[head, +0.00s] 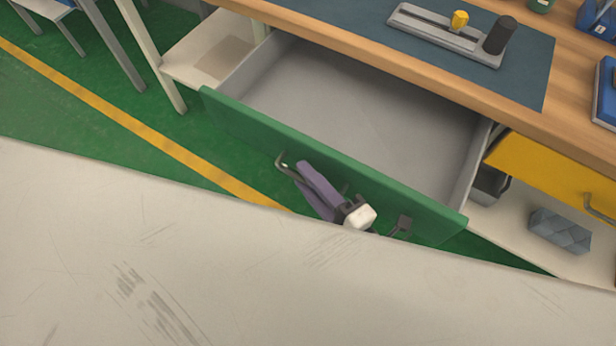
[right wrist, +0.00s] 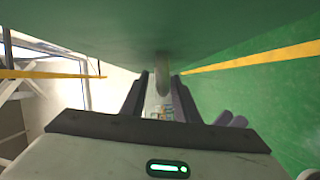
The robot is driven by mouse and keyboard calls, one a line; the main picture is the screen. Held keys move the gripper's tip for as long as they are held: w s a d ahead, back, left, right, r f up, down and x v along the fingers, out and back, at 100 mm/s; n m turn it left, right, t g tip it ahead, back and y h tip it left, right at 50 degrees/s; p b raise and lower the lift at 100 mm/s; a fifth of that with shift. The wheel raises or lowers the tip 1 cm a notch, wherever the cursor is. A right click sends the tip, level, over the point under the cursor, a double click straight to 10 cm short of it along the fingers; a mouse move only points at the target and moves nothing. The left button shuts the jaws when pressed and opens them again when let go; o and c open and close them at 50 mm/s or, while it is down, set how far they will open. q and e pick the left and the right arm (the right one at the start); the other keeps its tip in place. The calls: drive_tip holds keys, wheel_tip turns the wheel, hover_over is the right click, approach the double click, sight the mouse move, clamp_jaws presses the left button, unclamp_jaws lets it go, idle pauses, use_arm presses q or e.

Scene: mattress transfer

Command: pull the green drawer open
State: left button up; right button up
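The green drawer (head: 330,165) is pulled out from under the wooden desk in the head view. Its grey inside (head: 350,105) shows and looks empty. A grey handle (head: 284,163) sits on the outer face of its green front. My right gripper (head: 310,172) is at the handle, in front of the drawer front. In the right wrist view, the handle (right wrist: 162,75) shows between the tips of my two dark fingers (right wrist: 160,84), with narrow gaps at its sides; the fingers stand apart. The green front fills the top of that view. My left gripper is not in view.
The desk (head: 375,60) carries a blue mat with a grey tray, a yellow piece and a dark cylinder. A yellow drawer (head: 555,175) is at the right, above a shelf with a grey-blue block (head: 560,231). A pale surface covers the lower head view.

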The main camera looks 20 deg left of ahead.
drive_tip(key=f+v, duration=0.1)
drive_tip(key=v, duration=0.9)
drive_tip(key=shift+r+b, duration=0.3)
drive_tip(key=shift+r, duration=0.15)
drive_tip(key=shift+s, duration=0.1)
